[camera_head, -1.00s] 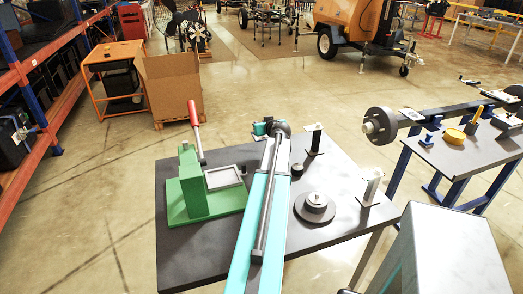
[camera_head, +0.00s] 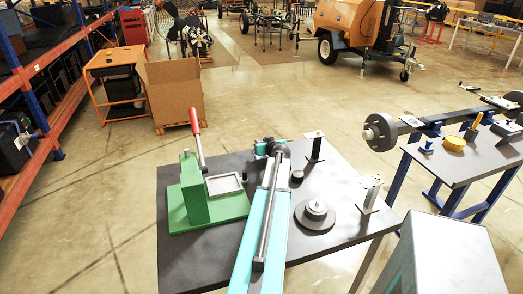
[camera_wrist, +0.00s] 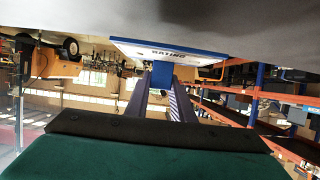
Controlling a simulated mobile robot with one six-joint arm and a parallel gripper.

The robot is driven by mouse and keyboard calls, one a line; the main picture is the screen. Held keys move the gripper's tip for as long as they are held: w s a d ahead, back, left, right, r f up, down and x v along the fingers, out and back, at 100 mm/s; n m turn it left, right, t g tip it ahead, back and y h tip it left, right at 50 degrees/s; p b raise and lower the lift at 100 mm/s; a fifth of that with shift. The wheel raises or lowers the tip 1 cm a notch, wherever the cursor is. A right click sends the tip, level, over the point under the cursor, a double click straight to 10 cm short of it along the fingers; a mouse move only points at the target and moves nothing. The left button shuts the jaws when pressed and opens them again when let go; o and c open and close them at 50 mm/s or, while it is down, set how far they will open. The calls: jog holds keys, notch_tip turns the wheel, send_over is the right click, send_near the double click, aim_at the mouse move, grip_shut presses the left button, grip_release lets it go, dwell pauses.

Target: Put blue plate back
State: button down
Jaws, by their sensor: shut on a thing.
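In the head view, my teal arm stretches over the dark table (camera_head: 230,262), and neither the plate nor the fingers can be made out there.
A green press (camera_head: 195,190) with a red-tipped lever stands on the table's left. A round grey disc (camera_head: 315,217) and two upright posts are right of my arm. A second bench (camera_head: 445,165) with a shaft and small parts is at right. Open floor lies beyond.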

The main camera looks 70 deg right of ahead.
jog(key=shift+f+p, duration=0.45)
jog(key=shift+f, duration=1.4)
jog(key=shift+f+b, duration=0.1)
jog(key=shift+b, duration=0.2)
jog(key=c, duration=1.5)
grip_release()
jog(key=shift+c, duration=0.2)
jog(key=shift+b+v, duration=0.35)
jog(key=shift+v, duration=1.3)
jog(key=b+v, duration=0.2)
jog(key=v, duration=0.5)
jog(key=shift+s+a, duration=0.1)
jog(key=shift+s+a+r+b, duration=0.3)
jog(key=shift+s+a+r, duration=0.1)
jog(key=shift+a+r, duration=0.15)
jog(key=shift+r, duration=0.1)
